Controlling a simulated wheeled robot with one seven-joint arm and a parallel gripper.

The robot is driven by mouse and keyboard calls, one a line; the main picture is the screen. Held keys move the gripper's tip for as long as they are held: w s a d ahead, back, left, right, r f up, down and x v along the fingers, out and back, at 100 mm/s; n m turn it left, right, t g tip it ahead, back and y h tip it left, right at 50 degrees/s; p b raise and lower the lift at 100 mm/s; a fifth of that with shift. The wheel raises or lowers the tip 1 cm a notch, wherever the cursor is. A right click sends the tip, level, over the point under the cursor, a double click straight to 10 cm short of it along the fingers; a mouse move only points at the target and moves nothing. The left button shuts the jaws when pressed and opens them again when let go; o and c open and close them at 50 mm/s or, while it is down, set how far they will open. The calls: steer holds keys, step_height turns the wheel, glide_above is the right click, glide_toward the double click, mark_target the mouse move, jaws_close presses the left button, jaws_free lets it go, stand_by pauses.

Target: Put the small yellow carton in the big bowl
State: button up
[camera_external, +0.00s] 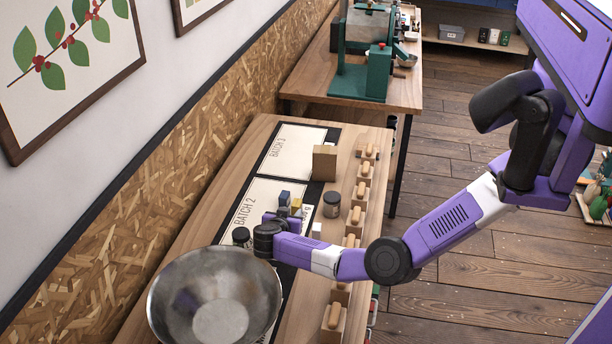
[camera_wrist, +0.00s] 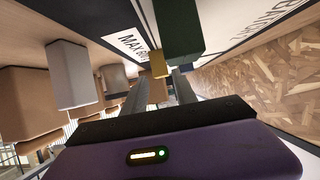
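My gripper (camera_external: 283,216) is low over the table, just on the near side of the carton. In the wrist view the yellow carton (camera_wrist: 158,64) appears between the tips of my two fingers (camera_wrist: 160,76). The fingers are apart, with no clear contact on it. The big metal bowl (camera_external: 166,318) sits at the near end of the table, apparently empty.
Another jar (camera_external: 332,199) and a brown box (camera_external: 324,163) stand farther back. Wooden blocks with handles (camera_external: 354,222) line the right table edge. A light box (camera_wrist: 70,75) is left in the wrist view.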

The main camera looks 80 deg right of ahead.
steer(key=shift+o, duration=0.3)
steer(key=shift+v, duration=2.15)
steer(key=shift+d, duration=0.1)
